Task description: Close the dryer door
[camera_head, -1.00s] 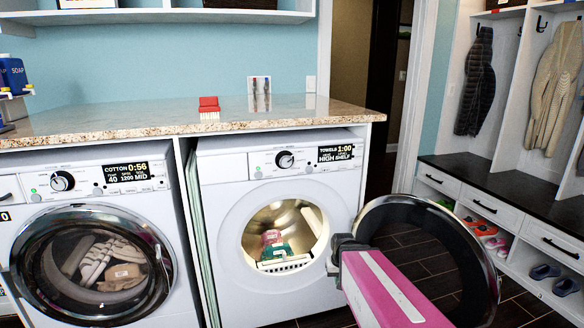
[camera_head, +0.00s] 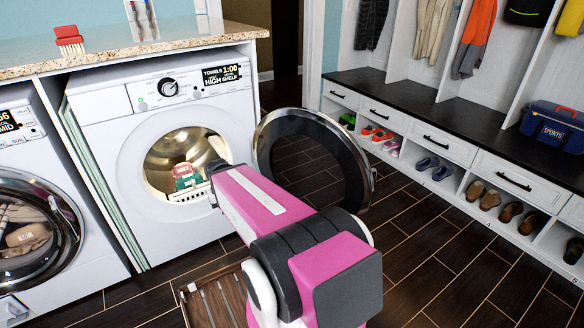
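The dryer (camera_head: 138,190) is the white front-loading machine whose panel reads "TOWELS 1:00 HIGH SHELF". Its round door (camera_head: 357,160), a dark ring with a clear middle, stands wide open to the right, and the floor shows through it. The lit drum (camera_head: 158,170) holds a red and green item (camera_head: 184,175). My pink arm reaches across the front of the dryer, overlapping the door's left and lower rim in the picture. Only a small grey part of my arm's end shows near the drum opening; the fingers are hidden. I cannot tell whether it touches the door.
A closed washer (camera_head: 20,275) stands left of the dryer. A red brush (camera_head: 69,40) lies on the counter (camera_head: 190,34) above. A wooden slatted mat (camera_head: 210,300) lies on the floor. A bench with shoe cubbies (camera_head: 440,120) lines the right side. Dark floor between is clear.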

